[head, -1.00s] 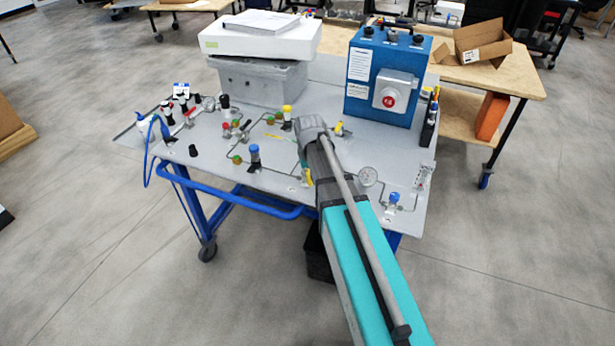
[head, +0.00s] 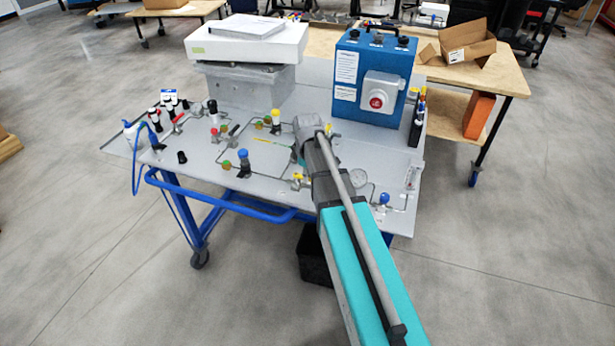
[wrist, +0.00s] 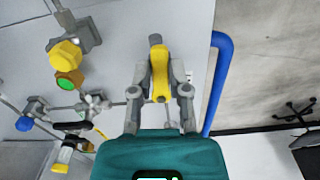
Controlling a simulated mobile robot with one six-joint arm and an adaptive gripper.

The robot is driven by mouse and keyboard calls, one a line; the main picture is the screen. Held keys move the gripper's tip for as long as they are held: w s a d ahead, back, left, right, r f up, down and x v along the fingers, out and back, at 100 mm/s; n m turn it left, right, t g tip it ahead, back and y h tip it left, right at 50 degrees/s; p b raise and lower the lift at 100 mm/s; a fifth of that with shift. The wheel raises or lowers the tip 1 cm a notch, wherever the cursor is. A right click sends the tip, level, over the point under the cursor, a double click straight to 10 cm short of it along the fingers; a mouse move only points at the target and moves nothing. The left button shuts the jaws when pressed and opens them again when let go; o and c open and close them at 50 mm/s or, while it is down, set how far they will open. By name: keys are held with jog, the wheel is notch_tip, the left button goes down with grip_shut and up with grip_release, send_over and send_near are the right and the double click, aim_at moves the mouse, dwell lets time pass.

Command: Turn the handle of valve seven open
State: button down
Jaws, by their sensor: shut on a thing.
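A yellow valve handle (wrist: 159,72) stands upright in the wrist view, on a grey fitting. My gripper (wrist: 160,82) is shut on it, with one grey finger on each side. No number can be read on the valve. My arm hides part of the panel around it.
A blue box (head: 372,70) and a grey bin (head: 250,85) stand behind. A blue rail (wrist: 219,80) borders the panel.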

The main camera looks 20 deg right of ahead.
jog(key=shift+d+n, duration=0.15)
jog(key=shift+n, duration=0.35)
jog(key=c, duration=0.6)
grip_release()
jog(key=shift+w, duration=0.15)
